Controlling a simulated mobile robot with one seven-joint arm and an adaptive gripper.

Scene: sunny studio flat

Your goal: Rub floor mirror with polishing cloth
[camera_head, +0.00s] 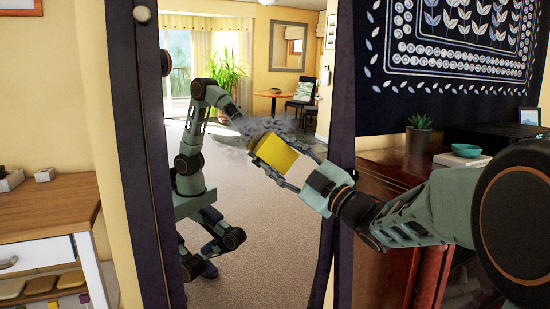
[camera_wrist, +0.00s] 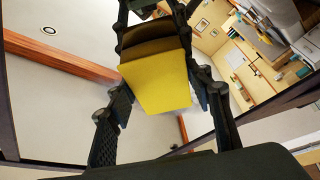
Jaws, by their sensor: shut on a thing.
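The floor mirror (camera_head: 265,225) stands upright in front of me in a dark frame. Its glass reflects my arm and the bright room. A grey, cloudy smudge (camera_head: 282,124) shows on the glass around the cloth. My gripper (camera_head: 284,160) is shut on a yellow polishing cloth (camera_head: 275,152), a thick block-like pad, held before the middle of the glass. In the wrist view the cloth (camera_wrist: 157,84) sits between the two fingers, and the mirror (camera_wrist: 60,95) lies beyond it. The cloth's far face is at or very near the glass; I cannot tell whether it touches.
A wooden desk (camera_head: 45,215) with drawers is at the left. At the right, a dark red cabinet (camera_head: 385,195) carries a plant (camera_head: 419,136), a teal bowl (camera_head: 466,150) and a dark device. A patterned dark textile (camera_head: 450,60) hangs above it.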

